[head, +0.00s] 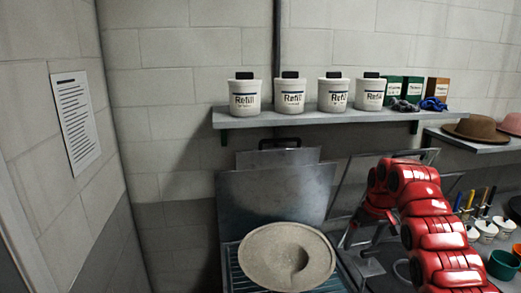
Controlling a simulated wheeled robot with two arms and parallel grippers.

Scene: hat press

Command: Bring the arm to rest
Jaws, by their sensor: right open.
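My right arm, red, comes in from the lower right and bends over near the middle right. Its dark right gripper (360,238) points down, open, with nothing seen between its fingers. It is just right of a beige felt hat (265,257), apart from it as far as I can tell. The hat lies on the hat press (232,262), brim spread out, with a hollow in its crown. The press's grey metal plate (270,195) stands upright behind the hat. My left gripper is not in view.
A wall shelf (300,118) holds several white Refill tubs (245,100), green and brown boxes and cloths. A brown hat (475,128) and a pink hat sit on another shelf at right. Small cups (488,232) and a green bowl (503,264) stand beside my arm. The left side is clear.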

